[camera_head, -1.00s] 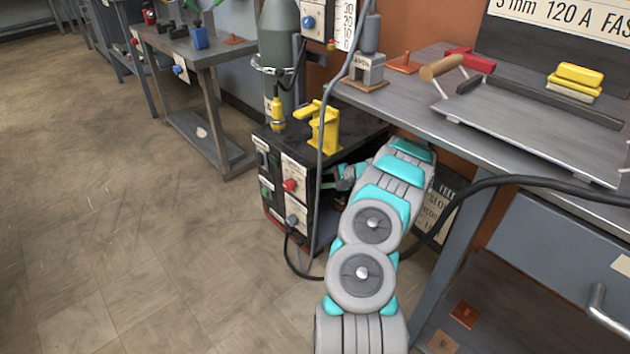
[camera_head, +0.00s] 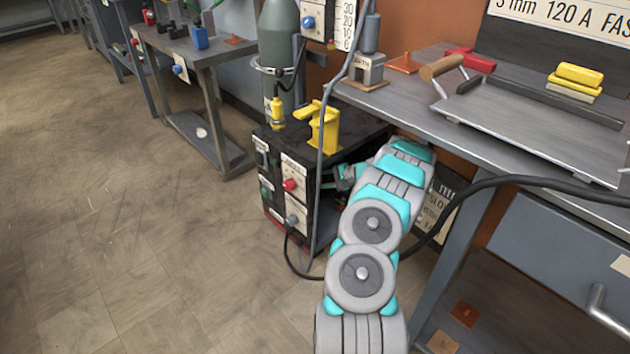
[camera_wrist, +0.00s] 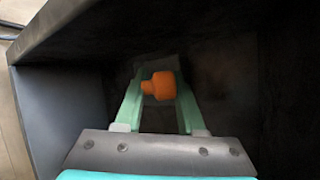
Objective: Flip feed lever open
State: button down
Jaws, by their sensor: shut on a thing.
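In the wrist view an orange knob (camera_wrist: 159,86), the lever's visible end by its look, sits between the tips of my gripper (camera_wrist: 158,92). The two green fingers close in on it from both sides inside a dark compartment. The rest of the lever is hidden behind the knob and in shadow. In the head view my gripper (camera_head: 338,180) reaches into the open side of the black welder cabinet (camera_head: 300,190); the orange knob cannot be seen there.
A yellow clamp-like fixture (camera_head: 322,125) stands on the cabinet top. A grey hose (camera_head: 321,150) hangs in front of the cabinet. The workbench (camera_head: 530,150) is close on the right, above my arm. The floor at left is clear.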

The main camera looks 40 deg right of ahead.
jog(key=shift+w+r+p, duration=0.15)
jog(key=shift+r+p, duration=0.3)
jog(key=shift+p, duration=0.3)
jog(key=shift+w+g+p, duration=0.1)
jog(key=shift+g+p, duration=0.3)
jog(key=shift+g, duration=0.2)
jog(key=shift+f+m, duration=0.1)
jog(key=shift+m, duration=0.2)
jog(key=c, duration=0.5)
grip_release()
